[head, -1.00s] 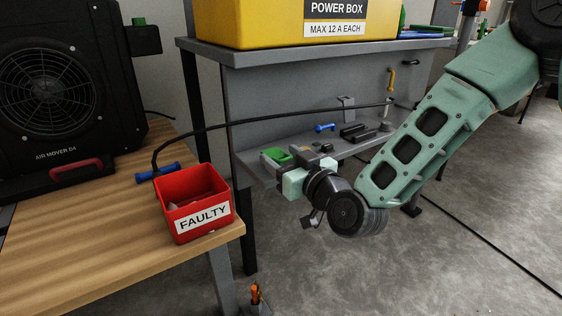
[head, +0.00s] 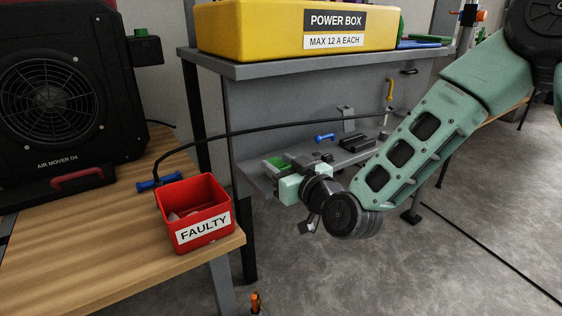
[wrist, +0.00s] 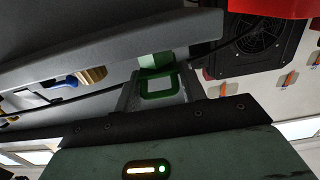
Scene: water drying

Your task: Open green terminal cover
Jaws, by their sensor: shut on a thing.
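My gripper (head: 284,169) is in front of the grey bench, beside its lower shelf, pointing left. It is shut on a green piece (head: 275,164). In the wrist view the green piece (wrist: 158,85) shows between the fingers as a frame-like shape, with a further green part just beyond it. A small green part (head: 140,32) sits on top of a dark box (head: 145,49) on the air mover's right side. I cannot tell from these views which green part is the terminal cover.
A red FAULTY bin (head: 185,238) stands at the right end of the wooden table (head: 100,262), near the air mover (head: 58,105). A black cable (head: 240,122) runs from the table to the bench (head: 300,95). A yellow power box (head: 260,27) is on top of the bench.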

